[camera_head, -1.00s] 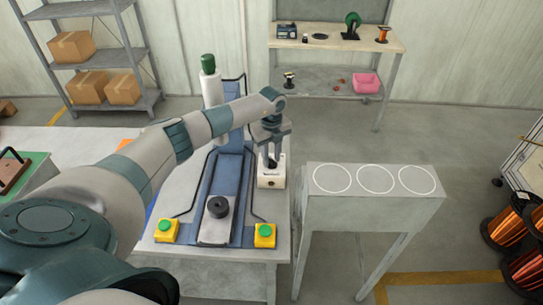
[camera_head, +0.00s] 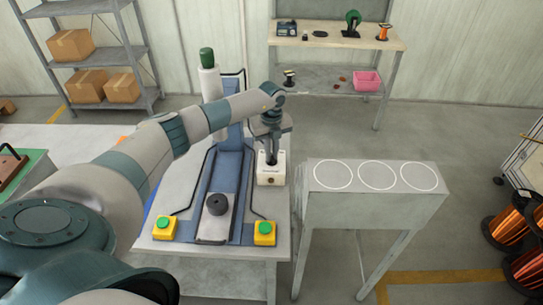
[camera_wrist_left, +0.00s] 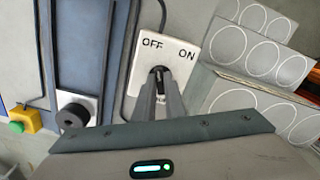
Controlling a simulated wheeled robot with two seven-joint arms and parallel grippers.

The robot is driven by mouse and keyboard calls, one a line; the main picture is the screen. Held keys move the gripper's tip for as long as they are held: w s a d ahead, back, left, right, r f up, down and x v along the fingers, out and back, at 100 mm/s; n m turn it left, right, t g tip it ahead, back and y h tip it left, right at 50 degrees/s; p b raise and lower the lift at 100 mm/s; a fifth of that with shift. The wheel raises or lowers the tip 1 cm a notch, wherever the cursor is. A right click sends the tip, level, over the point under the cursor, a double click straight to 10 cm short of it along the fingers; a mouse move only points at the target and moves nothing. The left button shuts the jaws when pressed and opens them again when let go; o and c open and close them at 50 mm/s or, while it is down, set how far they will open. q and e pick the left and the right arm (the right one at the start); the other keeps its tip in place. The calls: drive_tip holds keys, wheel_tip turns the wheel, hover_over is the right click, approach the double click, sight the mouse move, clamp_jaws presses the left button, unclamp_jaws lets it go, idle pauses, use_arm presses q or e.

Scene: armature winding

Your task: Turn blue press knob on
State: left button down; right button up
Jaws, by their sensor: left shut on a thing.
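A white switch box (camera_head: 271,180) sits on the right side of the press table. In the left wrist view the box (camera_wrist_left: 185,50) reads OFF on the left and ON on the right. Its small dark knob (camera_wrist_left: 158,70) is between my left fingertips and mostly hidden. My left gripper (camera_head: 271,160) points down over the box and is shut on the knob; its fingertips also show in the left wrist view (camera_wrist_left: 160,76). The blue press (camera_head: 223,180) stands left of the box, with a dark round piece (camera_head: 217,204) at its front. My right gripper is not in view.
Two yellow boxes with green buttons (camera_head: 165,228) (camera_head: 264,233) stand at the table's front. A grey stand (camera_head: 372,206) with three white circles is close on the right. Copper spools (camera_head: 508,232) stand at far right. A shelf (camera_head: 97,58) and workbench (camera_head: 338,41) are behind.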

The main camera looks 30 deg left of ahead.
use_arm(q)
drive_tip(key=m+b, duration=0.5)
drive_tip(key=m, duration=0.1)
drive_tip(key=shift+w+f+b, duration=0.1)
drive_tip(key=shift+b, duration=0.2)
drive_tip(key=m+b, duration=0.3)
drive_tip(key=shift+m, duration=0.3)
drive_tip(key=shift+r+m+b, duration=0.2)
drive_tip(key=shift+m+b, duration=0.55)
drive_tip(key=shift+m, duration=0.45)
drive_tip(key=c, duration=1.8)
unclamp_jaws()
drive_tip(key=shift+r, duration=0.1)
